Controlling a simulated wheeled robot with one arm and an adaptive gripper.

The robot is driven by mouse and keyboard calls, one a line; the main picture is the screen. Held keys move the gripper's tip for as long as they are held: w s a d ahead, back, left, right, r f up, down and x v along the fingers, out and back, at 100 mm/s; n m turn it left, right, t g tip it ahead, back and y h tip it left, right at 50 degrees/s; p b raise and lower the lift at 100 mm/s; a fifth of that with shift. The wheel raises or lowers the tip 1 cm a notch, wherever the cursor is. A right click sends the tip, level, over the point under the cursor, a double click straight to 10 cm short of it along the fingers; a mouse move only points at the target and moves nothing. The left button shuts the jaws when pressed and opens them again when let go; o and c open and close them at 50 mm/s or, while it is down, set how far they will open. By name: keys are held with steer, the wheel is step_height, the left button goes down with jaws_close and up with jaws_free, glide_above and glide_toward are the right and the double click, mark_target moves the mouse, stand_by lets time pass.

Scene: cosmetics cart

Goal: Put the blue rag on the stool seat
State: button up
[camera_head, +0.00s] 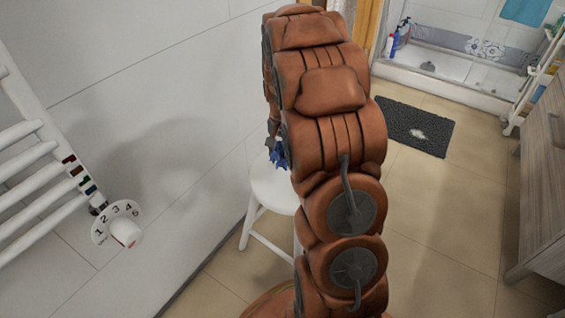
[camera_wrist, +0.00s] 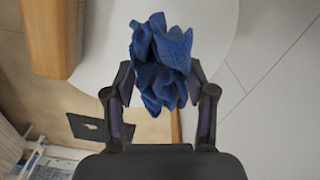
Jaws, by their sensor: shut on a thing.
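The blue rag (camera_wrist: 162,65) is a crumpled dark blue cloth between the fingertips of my gripper (camera_wrist: 160,88) in the wrist view. My gripper is shut on it. In the head view a small part of the blue rag (camera_head: 278,154) shows at the left edge of my arm, and my gripper is mostly hidden there. The white stool seat (camera_head: 268,186) is just below the rag in the head view, partly covered by my arm. In the wrist view the seat (camera_wrist: 105,50) lies behind the rag. I cannot tell whether the rag touches it.
A white towel radiator (camera_head: 30,165) with a dial valve (camera_head: 118,225) is on the left wall. A dark mat (camera_head: 414,128) lies on the tiled floor. A wooden cabinet (camera_head: 545,170) and a white cart (camera_head: 535,80) stand at right. The floor between is clear.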

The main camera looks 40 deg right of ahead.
steer(key=shift+f+b, duration=0.5)
steer(key=shift+f, duration=1.35)
steer(key=o, duration=0.8)
steer(key=shift+f, duration=0.15)
